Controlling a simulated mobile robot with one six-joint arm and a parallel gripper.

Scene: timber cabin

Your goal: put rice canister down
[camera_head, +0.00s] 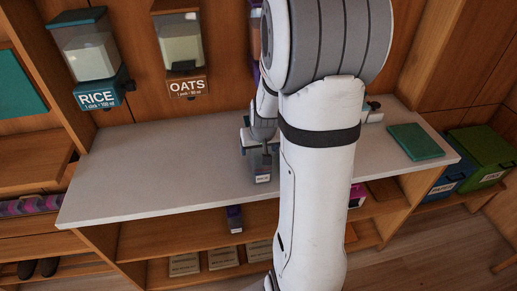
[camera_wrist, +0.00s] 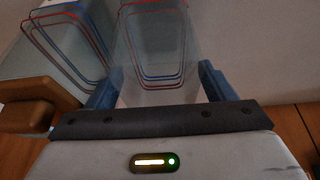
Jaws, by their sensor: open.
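A clear canister with red and blue outline marks (camera_wrist: 155,45) stands between the two blue fingers of my gripper (camera_wrist: 160,85) in the wrist view. The fingers are open, one on each side of it; I cannot tell whether they touch it. In the head view my gripper (camera_head: 257,140) is low over the grey counter, largely hidden by my arm. A small dark container with a white label (camera_head: 263,178) shows at the counter there; its label is too small to read. A dispenser marked RICE (camera_head: 97,98) hangs on the wall at the upper left.
A second clear container (camera_wrist: 60,45) with a brown wooden part stands close left of the gripper. A dispenser marked OATS (camera_head: 188,86) hangs on the wall. The counter (camera_head: 130,190) is clear on its left. A green item (camera_head: 415,141) lies at its right end.

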